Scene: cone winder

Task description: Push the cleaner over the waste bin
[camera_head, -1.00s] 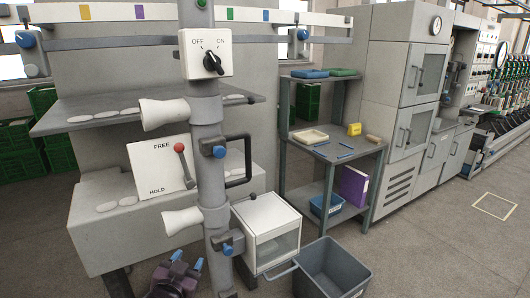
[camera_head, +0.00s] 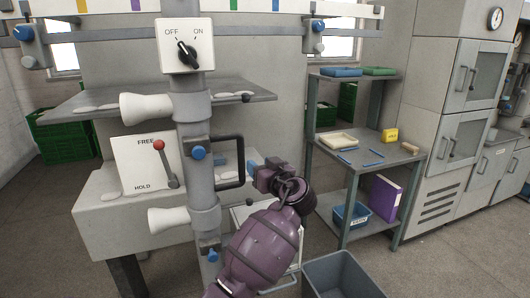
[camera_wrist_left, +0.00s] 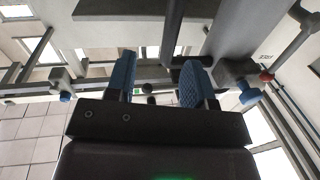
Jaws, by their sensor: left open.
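The grey upright post (camera_head: 195,120), which seems to be the cleaner, carries a black D-shaped handle (camera_head: 243,163) on its right side. The grey waste bin (camera_head: 345,278) stands on the floor at the lower right, partly cut off by the frame. My left gripper (camera_head: 252,167) is just right of the handle, at about its height, with its blue fingertips pointing toward it. In the wrist view its two blue fingers (camera_wrist_left: 158,80) are apart, with nothing clearly held between them. Whether they touch the handle cannot be told. My right gripper is not in view.
A grey shelf unit (camera_head: 350,165) with trays stands to the right. My left arm hides much of a white box. Open floor lies at the lower right.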

